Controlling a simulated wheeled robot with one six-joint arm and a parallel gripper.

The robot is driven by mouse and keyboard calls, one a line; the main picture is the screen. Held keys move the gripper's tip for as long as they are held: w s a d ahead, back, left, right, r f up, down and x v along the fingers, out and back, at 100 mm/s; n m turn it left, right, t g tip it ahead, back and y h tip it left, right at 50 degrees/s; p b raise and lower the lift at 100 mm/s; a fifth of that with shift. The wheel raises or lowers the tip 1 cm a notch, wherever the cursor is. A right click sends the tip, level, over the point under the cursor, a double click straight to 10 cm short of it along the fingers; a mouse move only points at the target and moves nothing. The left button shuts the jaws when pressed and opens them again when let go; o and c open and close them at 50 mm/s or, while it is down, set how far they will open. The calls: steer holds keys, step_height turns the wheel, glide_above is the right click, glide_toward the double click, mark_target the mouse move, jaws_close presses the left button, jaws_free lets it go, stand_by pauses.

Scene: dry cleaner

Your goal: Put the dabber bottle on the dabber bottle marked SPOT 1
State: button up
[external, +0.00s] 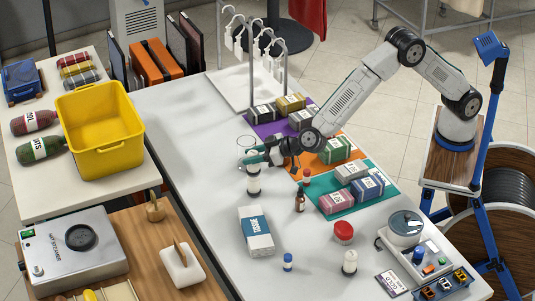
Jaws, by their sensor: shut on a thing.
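My gripper (256,157) is at the middle of the white table, shut on a white dabber bottle (252,160) that its fingers partly hide. Another white bottle with a dark band (350,262) stands upright near the front right. I cannot read any SPOT 1 marking on these bottles.
A small brown bottle (300,200) stands right of the column, near boxes on a teal mat (381,204). A white-and-blue carton (256,232), a small blue-capped bottle (288,262) and a red-lidded jar (343,233) are in front. The table's left part is clear.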

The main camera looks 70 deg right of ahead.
steer(key=shift+f, duration=0.1)
steer(key=o, duration=1)
steer(key=shift+o, duration=0.2)
steer(key=shift+s+r, duration=0.15)
steer(key=shift+r, duration=0.05)
steer(key=v, duration=1.1)
steer(key=shift+s+r, duration=0.15)
steer(key=shift+s, duration=0.2)
steer(key=shift+d, duration=0.2)
